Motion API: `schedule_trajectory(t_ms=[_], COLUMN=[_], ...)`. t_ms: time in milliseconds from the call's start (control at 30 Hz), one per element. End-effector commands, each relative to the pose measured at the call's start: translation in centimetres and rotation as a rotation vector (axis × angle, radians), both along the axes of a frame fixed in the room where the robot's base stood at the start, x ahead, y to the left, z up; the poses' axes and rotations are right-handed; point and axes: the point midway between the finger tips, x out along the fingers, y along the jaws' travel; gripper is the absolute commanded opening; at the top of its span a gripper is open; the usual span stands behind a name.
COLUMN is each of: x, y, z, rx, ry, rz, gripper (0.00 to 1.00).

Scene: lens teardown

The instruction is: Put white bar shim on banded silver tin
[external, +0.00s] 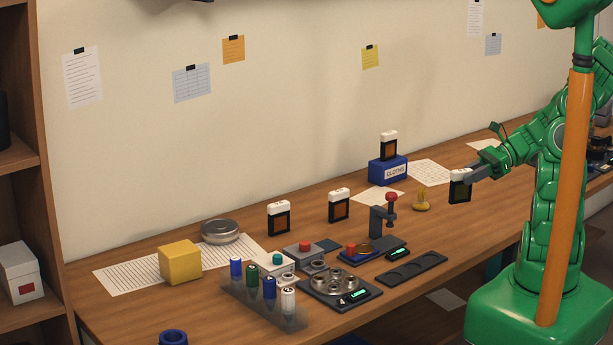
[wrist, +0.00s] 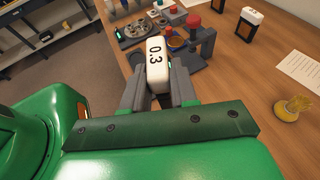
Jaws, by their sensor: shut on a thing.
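My gripper (external: 470,175) is shut on a white bar shim (external: 459,190) at the right of the desk in the external view. The shim has a white top and a black frame around a dark window, and hangs upright. The banded silver tin (external: 220,231) is a low round tin at the left of the desk, resting on a paper sheet, far from my gripper. I cannot make it out in the wrist view.
Similar white-topped pieces stand on the desk (external: 278,218) (external: 339,206) and on the blue cloths box (external: 388,171). A yellow block (external: 180,262), a bottle rack (external: 262,303), a small press (external: 382,220) and a yellow brush-like item (external: 421,200) lie between or near.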

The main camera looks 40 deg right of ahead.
Motion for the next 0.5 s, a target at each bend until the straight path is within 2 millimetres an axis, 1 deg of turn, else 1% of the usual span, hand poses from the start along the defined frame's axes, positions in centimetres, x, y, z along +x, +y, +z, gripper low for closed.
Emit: schedule_trajectory(t_ms=[167,267,500], x=[1.0,2.3,6.3], y=[0.3,0.6,2.1], z=[0.0,0.0,-0.1], rx=[0.0,0.001,0.003], ry=[-0.001,-0.001,-0.001], rz=[0.004,0.004,0.007], gripper=[0.0,0.0,0.0])
